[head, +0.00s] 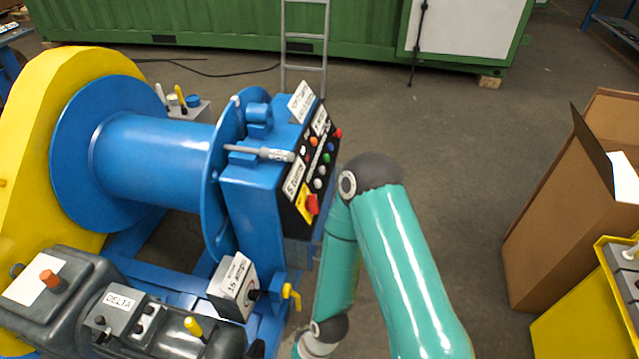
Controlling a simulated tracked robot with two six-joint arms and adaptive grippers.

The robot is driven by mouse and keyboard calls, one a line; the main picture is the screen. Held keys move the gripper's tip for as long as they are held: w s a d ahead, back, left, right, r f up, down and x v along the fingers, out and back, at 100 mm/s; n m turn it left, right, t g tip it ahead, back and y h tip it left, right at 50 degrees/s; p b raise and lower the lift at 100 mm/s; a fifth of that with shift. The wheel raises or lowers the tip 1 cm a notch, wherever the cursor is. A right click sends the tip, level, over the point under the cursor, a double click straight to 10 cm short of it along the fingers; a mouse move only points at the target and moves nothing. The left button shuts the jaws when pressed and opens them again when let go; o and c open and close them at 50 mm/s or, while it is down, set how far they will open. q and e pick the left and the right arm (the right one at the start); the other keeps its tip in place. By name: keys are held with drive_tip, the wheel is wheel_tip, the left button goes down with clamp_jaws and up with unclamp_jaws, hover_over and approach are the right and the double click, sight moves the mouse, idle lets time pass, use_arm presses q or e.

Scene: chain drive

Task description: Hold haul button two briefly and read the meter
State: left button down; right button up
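A black control panel (296,212) on the blue winch housing (250,190) carries several small round buttons (320,170) in white, green, blue and red. White labels sit beside them, too small to read surely, so I cannot tell which is haul button two. A red rotary switch on a yellow plate (307,203) is at the panel's lower end. I cannot make out a meter face. My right arm's teal links bend beside the panel's right side and run down to the bottom edge; its gripper is out of frame. My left gripper is not in view.
The blue drum (150,160) and yellow guard (30,130) fill the left. A grey motor unit (130,320) and a labelled box (233,286) with a yellow lever (291,296) stand in front. A cardboard box (560,210) is at the right. Floor beyond my elbow is clear.

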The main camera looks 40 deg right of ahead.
clamp_jaws()
idle(0.4)
idle(1.2)
